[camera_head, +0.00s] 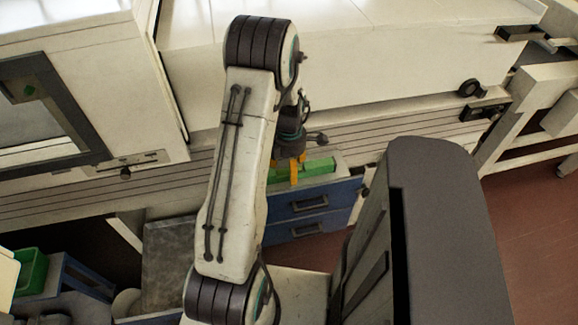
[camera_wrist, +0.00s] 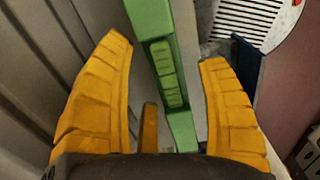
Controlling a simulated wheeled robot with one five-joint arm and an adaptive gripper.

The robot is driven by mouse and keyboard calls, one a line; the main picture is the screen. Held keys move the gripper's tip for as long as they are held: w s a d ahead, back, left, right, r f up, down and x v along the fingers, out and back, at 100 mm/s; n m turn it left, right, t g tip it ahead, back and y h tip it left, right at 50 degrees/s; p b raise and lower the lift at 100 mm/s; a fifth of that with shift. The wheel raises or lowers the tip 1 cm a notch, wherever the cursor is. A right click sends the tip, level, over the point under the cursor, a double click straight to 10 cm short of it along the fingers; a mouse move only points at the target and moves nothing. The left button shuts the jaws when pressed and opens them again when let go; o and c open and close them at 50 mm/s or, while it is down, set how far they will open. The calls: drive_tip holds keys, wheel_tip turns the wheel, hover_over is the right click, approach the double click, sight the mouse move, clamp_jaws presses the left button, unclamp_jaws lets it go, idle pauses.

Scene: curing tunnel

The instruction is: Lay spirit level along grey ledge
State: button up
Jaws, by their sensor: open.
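The green spirit level (camera_head: 319,167) lies along the narrow grey ledge (camera_head: 341,181) on top of a blue drawer unit. My gripper (camera_head: 295,170) is over the level's left part, with its orange fingers pointing down. In the wrist view the level (camera_wrist: 166,72) runs lengthwise between my open gripper's fingers (camera_wrist: 166,55), one on each side. Gaps show between the level and both fingers. The level's far end runs out of the wrist view, and my arm hides its left end in the head view. Exact contact with the ledge is hard to tell.
The blue drawer unit (camera_head: 310,205) stands against a pale ribbed machine wall (camera_head: 390,122). A tall dark grey cabinet (camera_head: 440,230) stands close on the right. A green bin (camera_head: 30,272) is at the lower left. Red-brown floor (camera_head: 530,220) is open at the far right.

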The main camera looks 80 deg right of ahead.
sight(288, 166)
wheel_tip(288, 166, up, 12)
drive_tip(key=b, duration=0.1)
drive_tip(key=shift+r+b, duration=0.15)
drive_tip(key=shift+b, duration=0.25)
idle(0.3)
drive_tip(key=w+a+r+m+h, duration=0.1)
drive_tip(key=w+a+r, duration=0.3)
drive_tip(key=w+a, duration=0.55)
drive_tip(key=w+a+r+m, duration=0.1)
drive_tip(key=w+a+r, duration=0.45)
drive_tip(key=w, duration=0.75)
drive_tip(key=s+a+m+t, duration=0.1)
drive_tip(key=a+m+t, duration=0.1)
drive_tip(key=a, duration=2.3)
drive_tip(key=shift+s+f+t+y, duration=0.3)
drive_tip(key=shift+f+t+y, duration=0.1)
drive_tip(key=shift+t, duration=0.3)
drive_tip(key=shift+r, duration=0.1)
